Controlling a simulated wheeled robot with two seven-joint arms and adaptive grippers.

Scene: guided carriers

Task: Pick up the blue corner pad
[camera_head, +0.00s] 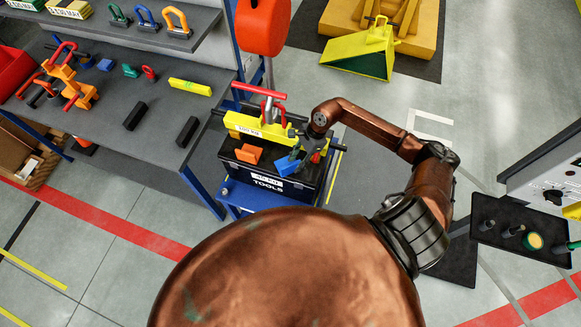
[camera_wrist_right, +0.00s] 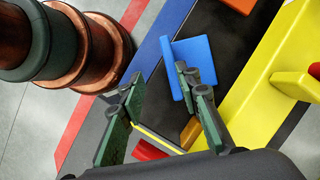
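The blue corner pad (camera_head: 286,166) lies on the dark top of a toolbox (camera_head: 262,183) labelled TOOLS, near its front edge. In the right wrist view the blue corner pad (camera_wrist_right: 195,58) shows as an angled piece with two faces. My right gripper (camera_head: 304,152) is over the toolbox, close beside the pad. In the wrist view my right gripper (camera_wrist_right: 160,80) has its fingers spread apart with nothing held between them. The pad is just beyond the fingertips, nearer the right finger; I cannot tell whether they touch. My left gripper is not in view.
An orange corner piece (camera_head: 248,153) lies left of the pad. A yellow beam (camera_head: 255,127) with a red clamp (camera_head: 270,106) crosses behind it. A grey shelf (camera_head: 130,110) with clamps and blocks stands left. A hanging orange-red weight (camera_head: 262,25) is above.

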